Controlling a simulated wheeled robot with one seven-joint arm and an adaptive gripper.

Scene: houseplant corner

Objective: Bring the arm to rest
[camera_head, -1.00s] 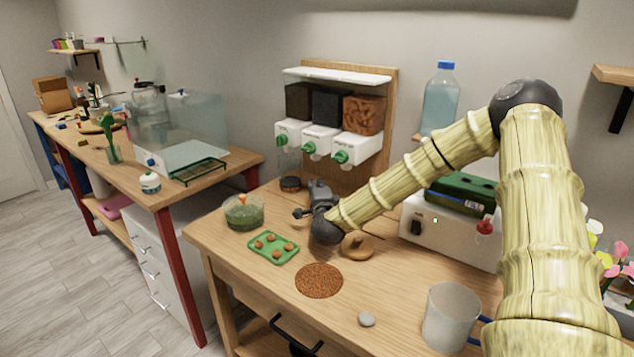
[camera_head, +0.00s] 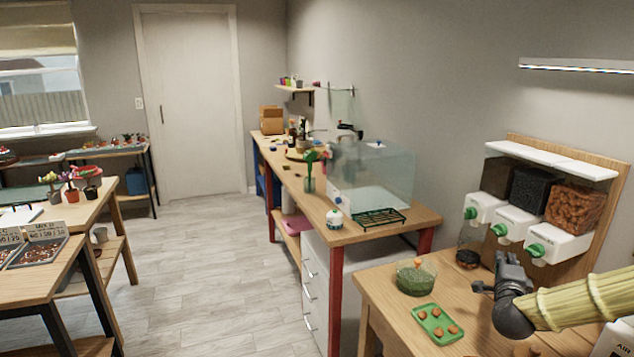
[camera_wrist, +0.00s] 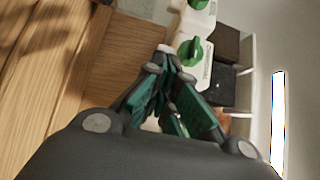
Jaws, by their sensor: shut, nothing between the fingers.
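My gripper (camera_head: 494,277) is at the lower right of the head view, above the right-hand bench (camera_head: 387,300), right of the green bowl (camera_head: 416,281) and in front of the dispensers. In the wrist view my gripper (camera_wrist: 168,60) shows its dark green fingers drawn together with nothing between them. A green-knobbed white dispenser (camera_wrist: 187,48) lies beyond the fingertips there. My bamboo-patterned arm reaches in from the right edge of the head view; most of it is out of frame.
A green tray (camera_head: 422,325) with several small brown pieces lies on the bench near my gripper. A dark round jar (camera_head: 467,258) stands behind it. The dispenser rack (camera_head: 606,215) rises close by. A glass tank (camera_head: 400,178) stands on the bench beyond.

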